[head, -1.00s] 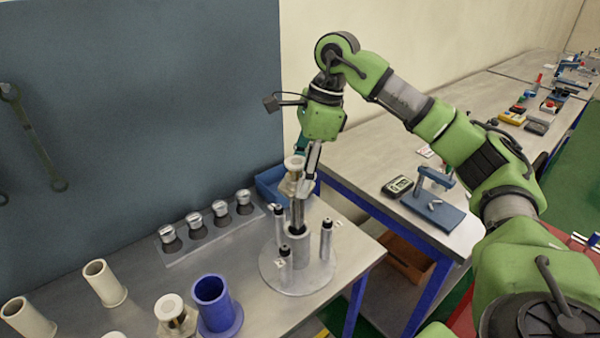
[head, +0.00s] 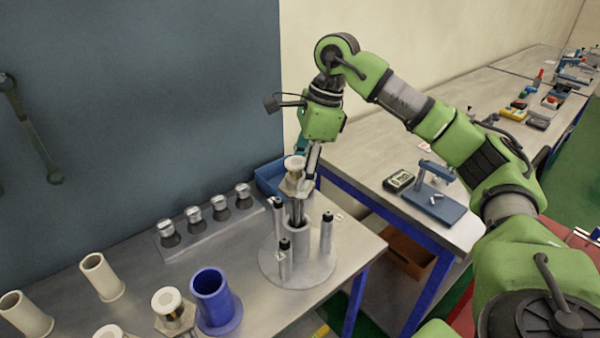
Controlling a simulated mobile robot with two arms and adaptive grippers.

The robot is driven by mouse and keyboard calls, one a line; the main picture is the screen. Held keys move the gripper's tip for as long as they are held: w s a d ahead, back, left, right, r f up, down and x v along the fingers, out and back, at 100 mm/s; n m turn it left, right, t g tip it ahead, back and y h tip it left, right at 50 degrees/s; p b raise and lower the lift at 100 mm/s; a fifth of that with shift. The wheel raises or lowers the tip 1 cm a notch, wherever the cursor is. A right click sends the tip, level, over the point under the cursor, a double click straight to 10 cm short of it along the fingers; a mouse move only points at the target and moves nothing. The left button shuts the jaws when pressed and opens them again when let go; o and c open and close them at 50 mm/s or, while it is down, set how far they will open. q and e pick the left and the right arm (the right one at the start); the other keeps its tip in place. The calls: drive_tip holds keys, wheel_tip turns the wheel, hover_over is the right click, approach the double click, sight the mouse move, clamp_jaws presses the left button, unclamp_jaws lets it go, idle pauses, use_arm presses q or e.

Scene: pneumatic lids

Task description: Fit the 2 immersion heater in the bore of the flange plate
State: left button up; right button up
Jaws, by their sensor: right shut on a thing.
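The flange plate (head: 275,268) is a round grey disc on the bench, with a grey tubular bore (head: 297,242) in its middle and several dark-tipped upright pins around it. My right gripper (head: 300,185) points down over the bore, shut on an immersion heater (head: 293,186) by its brass hex head with a pale cap. The heater's rods (head: 297,212) hang upright, their lower ends at or inside the bore mouth. Another immersion heater (head: 172,312) with a pale cap and brass hex stands at the front of the bench. My left gripper is not in view.
A blue flanged cup (head: 213,300) and cream flanged cups (head: 102,277) stand at the front left. A grey rack (head: 215,232) with several silver-capped parts lies behind. A blue bin (head: 270,178) sits behind the flange plate. A blue fixture (head: 437,200) stands on the side table.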

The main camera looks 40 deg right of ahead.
sight(300, 208)
drive_tip(key=shift+f+b, duration=3.5)
drive_tip(key=shift+f, duration=1.4)
drive_tip(key=o, duration=1.2)
drive_tip(key=shift+o, duration=0.2)
drive_tip(key=shift+p+v, duration=2.6)
drive_tip(key=shift+v, duration=0.9)
drive_tip(key=shift+s, duration=0.1)
drive_tip(key=shift+r, duration=0.1)
drive_tip(key=v, duration=1.1)
drive_tip(key=shift+r, duration=0.35)
